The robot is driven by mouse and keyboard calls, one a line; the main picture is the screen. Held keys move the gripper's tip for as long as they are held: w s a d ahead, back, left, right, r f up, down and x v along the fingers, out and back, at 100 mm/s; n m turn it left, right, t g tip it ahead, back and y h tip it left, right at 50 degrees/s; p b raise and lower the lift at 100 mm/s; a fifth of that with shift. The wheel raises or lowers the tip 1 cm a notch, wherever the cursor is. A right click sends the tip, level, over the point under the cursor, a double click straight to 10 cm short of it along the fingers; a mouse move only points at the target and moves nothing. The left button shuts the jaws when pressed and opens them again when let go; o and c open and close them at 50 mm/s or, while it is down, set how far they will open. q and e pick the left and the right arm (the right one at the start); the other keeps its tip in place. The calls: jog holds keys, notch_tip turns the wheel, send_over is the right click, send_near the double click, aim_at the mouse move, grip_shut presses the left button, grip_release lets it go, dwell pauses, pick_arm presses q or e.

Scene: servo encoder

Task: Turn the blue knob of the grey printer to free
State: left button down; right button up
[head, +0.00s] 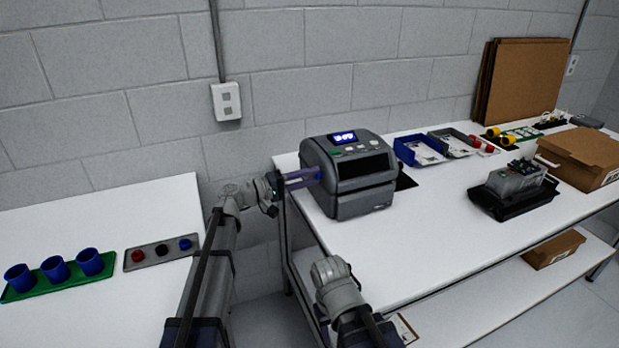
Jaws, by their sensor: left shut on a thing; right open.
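The grey printer (362,203) stands on the white table near its left end, with a lit blue display on top. The blue knob (320,174) is on the printer's left side and is mostly hidden by the fingers. My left gripper (314,175) reaches in from the left at the printer's side and is shut on the knob. The knob's pointer and any markings cannot be made out. My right gripper (330,270) is low, in front of the table's front edge; its fingers are hard to make out.
A blue bin (402,152) and a grey bin (455,145) stand right of the printer. A left table holds blue cups (55,269) on a green tray. A gap separates the tables.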

dwell(0.4)
pick_arm(q)
jog(key=c, duration=0.6)
grip_release()
jog(key=shift+a, duration=0.1)
jog(key=v, duration=0.7)
jog(key=shift+s+a, duration=0.25)
jog(key=shift+a, duration=0.05)
